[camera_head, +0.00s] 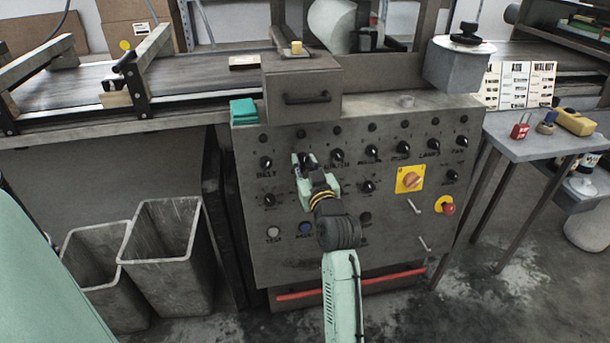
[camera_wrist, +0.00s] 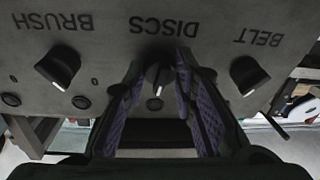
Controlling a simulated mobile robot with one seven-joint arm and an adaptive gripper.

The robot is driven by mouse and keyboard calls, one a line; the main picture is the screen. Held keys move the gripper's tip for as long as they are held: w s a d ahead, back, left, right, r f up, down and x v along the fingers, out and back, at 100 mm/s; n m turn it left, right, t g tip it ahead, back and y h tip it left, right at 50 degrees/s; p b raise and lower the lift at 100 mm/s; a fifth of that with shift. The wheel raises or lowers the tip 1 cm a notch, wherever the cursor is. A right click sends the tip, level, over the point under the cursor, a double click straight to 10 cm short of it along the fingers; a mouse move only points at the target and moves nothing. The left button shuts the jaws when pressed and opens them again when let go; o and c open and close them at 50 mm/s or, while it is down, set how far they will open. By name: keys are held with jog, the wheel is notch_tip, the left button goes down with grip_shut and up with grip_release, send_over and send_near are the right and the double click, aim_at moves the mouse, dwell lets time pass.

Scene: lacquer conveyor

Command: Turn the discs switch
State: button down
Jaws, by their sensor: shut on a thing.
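The discs switch (camera_wrist: 157,76) is a black rotary knob with a pale pointer mark, under the label DISCS, which appears upside down in the wrist view. It sits between the two purple-lined fingers of my gripper (camera_wrist: 160,68), which is shut on it. In the head view my gripper (camera_head: 303,161) reaches the grey control panel (camera_head: 350,225) in the upper row of knobs and hides the discs switch there.
The brush switch (camera_wrist: 58,66) and belt switch (camera_wrist: 248,74) are close on either side. The panel also has a yellow-plated orange switch (camera_head: 410,180) and a red knob (camera_head: 449,209). Grey bins (camera_head: 165,245) stand left, a side table (camera_head: 545,143) right.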

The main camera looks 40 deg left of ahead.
jog(key=n+g+b, duration=0.1)
jog(key=n+b, duration=0.3)
jog(key=n, duration=0.1)
jog(key=shift+w+f, duration=0.1)
jog(key=shift+r+n+g+b, duration=0.2)
jog(key=shift+n+g+b, duration=0.1)
jog(key=shift+n+b, duration=1)
jog(key=shift+n, duration=0.4)
jog(key=c, duration=1.3)
grip_release()
jog(key=shift+d, duration=0.1)
jog(key=v, duration=1.2)
